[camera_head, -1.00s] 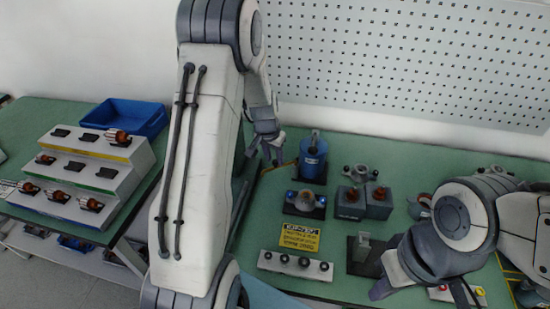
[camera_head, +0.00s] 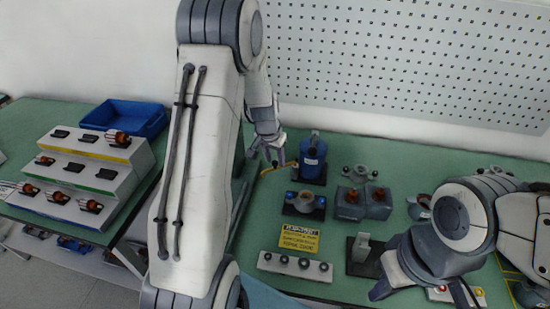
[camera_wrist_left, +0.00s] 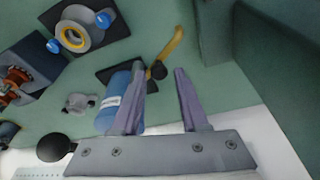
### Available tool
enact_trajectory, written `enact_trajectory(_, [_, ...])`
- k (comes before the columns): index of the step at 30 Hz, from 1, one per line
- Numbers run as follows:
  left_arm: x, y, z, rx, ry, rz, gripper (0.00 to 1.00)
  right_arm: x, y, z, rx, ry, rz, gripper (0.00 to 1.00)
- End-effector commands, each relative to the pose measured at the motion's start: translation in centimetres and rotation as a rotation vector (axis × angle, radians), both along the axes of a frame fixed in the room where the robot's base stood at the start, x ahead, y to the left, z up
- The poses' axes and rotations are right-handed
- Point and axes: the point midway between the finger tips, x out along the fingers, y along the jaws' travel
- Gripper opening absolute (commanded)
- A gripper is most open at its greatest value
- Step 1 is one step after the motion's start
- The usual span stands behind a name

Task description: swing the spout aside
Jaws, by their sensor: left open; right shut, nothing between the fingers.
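A blue cylinder (camera_head: 312,160) stands upright on a dark base at the back of the green bench. A thin yellow-orange spout (camera_head: 278,168) points left from it. In the left wrist view, the spout (camera_wrist_left: 172,45) runs away from a dark round knob near my fingertips, and the blue cylinder (camera_wrist_left: 120,95) lies partly behind my left finger. My left gripper (camera_head: 268,157) is open, left of the cylinder and close to the spout; its fingers also show in the left wrist view (camera_wrist_left: 159,70). Whether they touch the spout is unclear. My right gripper (camera_head: 380,288) is low at the right, shut and empty.
In front of the cylinder is a fixture with blue knobs (camera_head: 305,203). Grey blocks with copper parts (camera_head: 364,202) stand right of it. A yellow sign (camera_head: 299,238) and a white strip with black knobs (camera_head: 295,266) are nearer. A pegboard wall (camera_head: 410,65) closes the back.

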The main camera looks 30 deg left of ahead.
Motion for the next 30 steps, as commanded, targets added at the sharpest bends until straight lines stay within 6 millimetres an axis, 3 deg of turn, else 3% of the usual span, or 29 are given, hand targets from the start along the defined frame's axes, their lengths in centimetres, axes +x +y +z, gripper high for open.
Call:
enact_trajectory(16, [-1.4, 0.0, 5.3, 0.000, 0.000, 0.000, 0.44, 0.0, 0.0, 3.7, 0.000, 0.000, 0.000, 0.00])
enact_trajectory(30, [-1.5, 0.0, 5.6, 0.000, 0.000, 0.000, 0.44, 0.0, 0.0, 3.8, 0.000, 0.000, 0.000, 0.00])
